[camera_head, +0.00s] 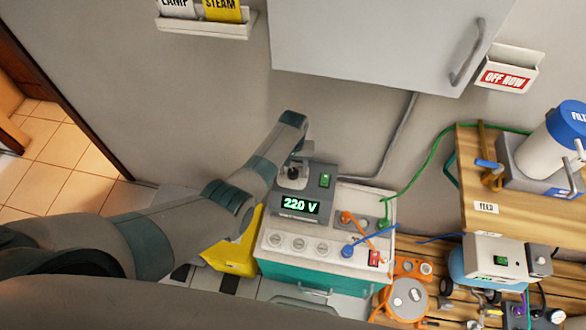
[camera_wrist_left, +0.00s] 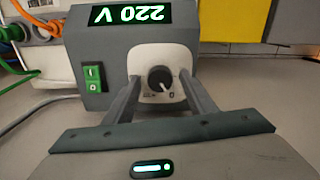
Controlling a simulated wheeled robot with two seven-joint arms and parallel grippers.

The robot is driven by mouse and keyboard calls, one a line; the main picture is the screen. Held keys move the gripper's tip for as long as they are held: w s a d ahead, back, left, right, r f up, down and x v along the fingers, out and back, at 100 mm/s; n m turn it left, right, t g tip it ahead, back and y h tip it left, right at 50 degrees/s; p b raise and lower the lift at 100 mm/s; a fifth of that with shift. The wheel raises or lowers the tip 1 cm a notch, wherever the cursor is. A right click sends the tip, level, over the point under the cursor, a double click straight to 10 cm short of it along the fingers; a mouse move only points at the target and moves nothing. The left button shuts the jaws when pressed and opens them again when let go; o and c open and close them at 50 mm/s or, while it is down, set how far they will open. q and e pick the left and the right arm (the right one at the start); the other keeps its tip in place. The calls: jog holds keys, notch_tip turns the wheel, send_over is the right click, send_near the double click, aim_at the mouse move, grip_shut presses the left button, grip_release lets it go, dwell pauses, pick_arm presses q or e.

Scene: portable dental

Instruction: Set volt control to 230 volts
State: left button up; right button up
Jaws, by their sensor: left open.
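The volt control unit (camera_head: 308,188) is a grey box on top of a white and teal cabinet. Its green display (camera_head: 299,206) reads 220 V, and the display (camera_wrist_left: 131,14) shows upside down in the left wrist view. A dark round knob (camera_wrist_left: 160,78) with a pale pointer mark sits on a white plate on the unit. My left gripper (camera_wrist_left: 158,85) is open, with one finger on each side of the knob. I cannot tell whether the fingers touch it. In the head view the gripper (camera_head: 295,172) is over the unit's knob side. My right gripper is not in view.
A green switch (camera_head: 325,180) is beside the knob. Orange and blue hoses and a red switch (camera_head: 374,257) are on the cabinet (camera_head: 270,248). A wall cabinet (camera_head: 380,40) hangs above. A wooden shelf (camera_head: 500,225) with equipment stands to the right.

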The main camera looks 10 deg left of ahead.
pick_arm(q)
jog(key=shift+c, duration=0.6)
jog(key=c, duration=0.9)
jog(key=shift+m, duration=0.5)
jog(key=shift+r+m+p, duration=0.1)
jog(key=shift+m+p, duration=0.5)
jog(key=shift+m, duration=0.3)
jog(key=m, duration=0.2)
jog(key=shift+m+p, duration=0.3)
jog(key=shift+p, duration=0.05)
jog(key=m, duration=0.3)
jog(key=shift+p, duration=0.3)
jog(key=shift+m, duration=1.7)
